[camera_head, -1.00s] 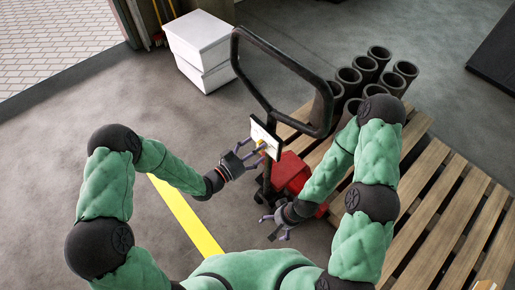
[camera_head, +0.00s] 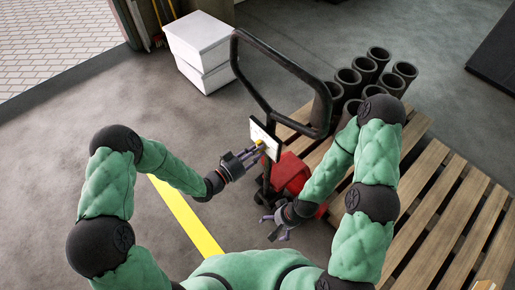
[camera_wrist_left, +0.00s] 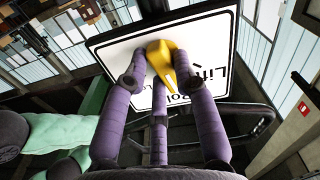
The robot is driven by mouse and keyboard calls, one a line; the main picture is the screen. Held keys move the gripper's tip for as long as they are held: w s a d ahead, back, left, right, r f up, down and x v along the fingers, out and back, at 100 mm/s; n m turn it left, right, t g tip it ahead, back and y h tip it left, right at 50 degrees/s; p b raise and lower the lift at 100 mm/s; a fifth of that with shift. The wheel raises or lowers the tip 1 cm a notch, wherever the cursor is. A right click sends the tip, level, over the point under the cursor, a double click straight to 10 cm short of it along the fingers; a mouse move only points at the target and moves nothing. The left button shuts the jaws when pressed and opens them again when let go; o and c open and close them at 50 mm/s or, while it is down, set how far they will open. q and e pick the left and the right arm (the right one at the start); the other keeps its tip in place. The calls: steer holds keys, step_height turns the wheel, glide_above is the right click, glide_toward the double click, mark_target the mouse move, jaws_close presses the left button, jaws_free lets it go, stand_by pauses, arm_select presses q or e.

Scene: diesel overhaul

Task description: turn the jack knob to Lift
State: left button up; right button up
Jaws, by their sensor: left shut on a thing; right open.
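The jack knob is yellow and shows on a white label plate (camera_head: 264,139) on the pallet jack in the head view. In the left wrist view the knob (camera_wrist_left: 161,60) sits between the purple fingers of my left gripper (camera_wrist_left: 158,78), which is shut on it. Its narrow end points down toward the picture's lower right. The plate (camera_wrist_left: 215,50) shows the upside-down word "Lift" to the right of the knob; other lettering is partly hidden by the fingers. My left gripper (camera_head: 254,152) also shows at the plate in the head view. My right gripper (camera_head: 272,222) is open and empty, below the plate.
The jack's black handle loop (camera_head: 284,62) rises above the plate, with its red body (camera_head: 291,173) below. A wooden pallet (camera_head: 440,220) with several dark cylinders (camera_head: 349,77) stands to the right. White boxes (camera_head: 200,45) stand behind. The floor at left is clear.

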arm_select(q)
steer(key=n, duration=0.2)
steer(key=n+p, duration=0.1)
steer(key=n, duration=0.1)
steer(key=w+n, duration=0.1)
steer(key=shift+a+r+n+p, duration=0.3)
steer(key=shift+a+r+n, duration=0.1)
steer(key=shift+o, duration=0.2)
steer(key=shift+f+n, duration=0.1)
steer(key=shift+n, duration=0.4)
steer(key=o, duration=1.3)
steer(key=shift+f, duration=0.15)
steer(key=shift+s+d, duration=0.1)
steer(key=shift+s, duration=0.05)
steer(key=v, duration=0.7)
